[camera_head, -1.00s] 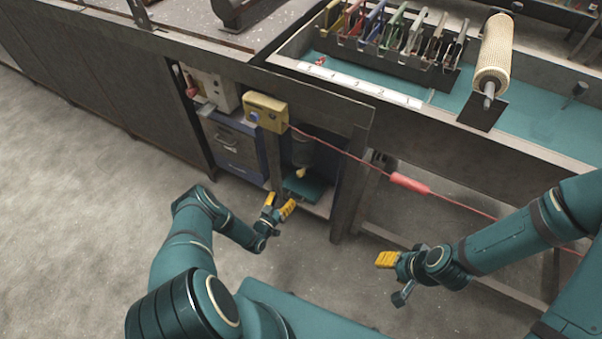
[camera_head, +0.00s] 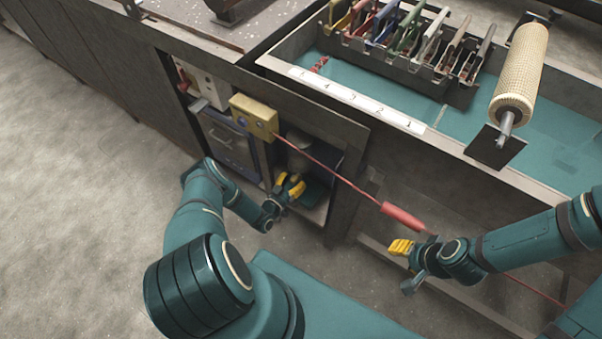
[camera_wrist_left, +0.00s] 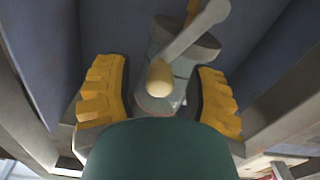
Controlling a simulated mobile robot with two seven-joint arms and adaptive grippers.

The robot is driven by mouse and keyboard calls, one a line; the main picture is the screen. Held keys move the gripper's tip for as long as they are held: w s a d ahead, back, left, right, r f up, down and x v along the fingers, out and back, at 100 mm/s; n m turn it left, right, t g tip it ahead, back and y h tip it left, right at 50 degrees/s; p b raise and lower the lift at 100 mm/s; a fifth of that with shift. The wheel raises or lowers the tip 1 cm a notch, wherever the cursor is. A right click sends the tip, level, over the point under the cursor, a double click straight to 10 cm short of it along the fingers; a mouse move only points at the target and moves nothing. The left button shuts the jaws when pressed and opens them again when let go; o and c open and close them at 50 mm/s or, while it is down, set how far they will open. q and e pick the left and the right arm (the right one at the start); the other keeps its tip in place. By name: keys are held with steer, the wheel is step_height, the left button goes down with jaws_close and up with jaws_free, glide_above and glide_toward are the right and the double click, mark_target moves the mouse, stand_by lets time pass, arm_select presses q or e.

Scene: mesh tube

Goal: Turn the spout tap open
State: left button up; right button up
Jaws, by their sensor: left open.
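The spout tap shows in the left wrist view as a grey cylindrical body with a pale grey lever (camera_wrist_left: 195,35) ending in a cream-yellow knob (camera_wrist_left: 160,78). It sits in the open bay under the bench; in the head view my left gripper (camera_head: 290,187) largely covers it, below a grey vessel (camera_head: 300,155). My left gripper (camera_wrist_left: 160,95) is open, with one yellow-padded finger on each side of the knob and visible gaps to both. My right gripper (camera_head: 405,266) is open and empty, out in front of the bench at the right.
A yellow box (camera_head: 254,117) is mounted on the bay's frame. A red cord with a red sleeve (camera_head: 403,216) runs from it past my right gripper. A blue drawer cabinet (camera_head: 229,140) stands left of the bay. The bay's posts are close to the left gripper.

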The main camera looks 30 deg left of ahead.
arm_select(q)
steer(key=shift+w, duration=0.15)
steer(key=shift+c, duration=0.5)
jaws_close()
steer(key=shift+r, duration=0.1)
